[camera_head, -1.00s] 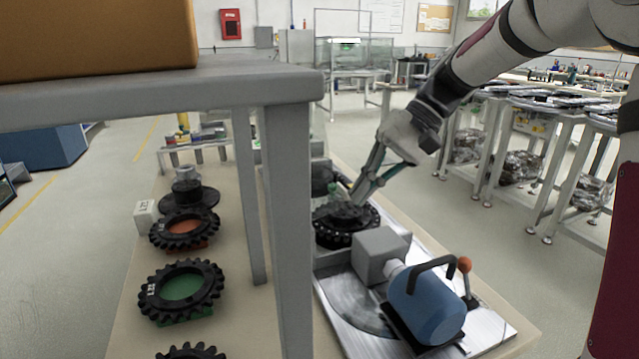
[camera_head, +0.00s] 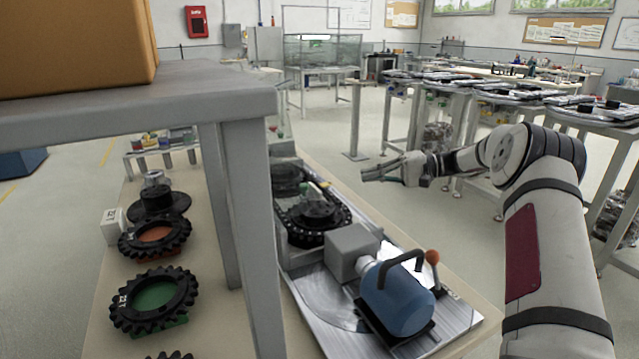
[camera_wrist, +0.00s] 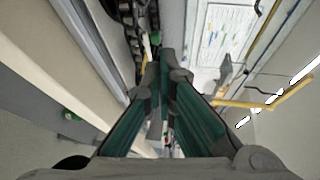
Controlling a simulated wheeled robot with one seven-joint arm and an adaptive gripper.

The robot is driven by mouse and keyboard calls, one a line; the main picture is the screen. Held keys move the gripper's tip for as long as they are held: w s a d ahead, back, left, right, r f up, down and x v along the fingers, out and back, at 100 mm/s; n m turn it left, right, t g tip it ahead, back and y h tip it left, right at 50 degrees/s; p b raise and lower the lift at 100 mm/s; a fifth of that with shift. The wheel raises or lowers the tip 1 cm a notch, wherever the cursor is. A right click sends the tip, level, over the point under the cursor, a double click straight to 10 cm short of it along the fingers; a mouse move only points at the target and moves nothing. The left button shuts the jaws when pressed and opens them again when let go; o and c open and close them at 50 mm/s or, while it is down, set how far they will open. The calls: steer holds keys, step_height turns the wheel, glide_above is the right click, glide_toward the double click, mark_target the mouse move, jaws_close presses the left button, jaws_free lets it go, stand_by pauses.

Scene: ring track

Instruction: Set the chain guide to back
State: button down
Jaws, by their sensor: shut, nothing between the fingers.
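A machine (camera_head: 458,322) with a flat metal base stands on the bench in the head view. A black toothed sprocket with chain (camera_head: 316,222) sits on it, with a small green part (camera_head: 307,191) and a yellow-tipped piece (camera_head: 325,184) behind. I cannot tell which part is the chain guide or how it is set. My gripper (camera_head: 366,174) is shut and empty, to the right of the sprocket and apart from it, over the floor beyond the bench edge. In the wrist view its fingers (camera_wrist: 170,75) meet, with black chain (camera_wrist: 135,30) to their left.
A blue motor (camera_head: 398,298) with a black handle and an orange-knobbed lever (camera_head: 432,258) stands at the front. A grey shelf post (camera_head: 252,235) rises left of the machine. Spare sprockets (camera_head: 155,300) lie further left. The aisle to the right is open.

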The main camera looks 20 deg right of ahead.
mark_target(312, 185)
steer(key=shift+w+d+f, duration=0.1)
steer(key=shift+d+f, duration=0.1)
steer(key=shift+d, duration=0.2)
steer(key=shift+a, duration=0.1)
steer(key=b+x, duration=0.1)
steer(key=x, duration=1.3)
steer(key=shift+w+r+b, duration=0.15)
steer(key=shift+r+b, duration=0.05)
steer(key=shift+b, duration=0.1)
steer(key=shift+a, duration=0.9)
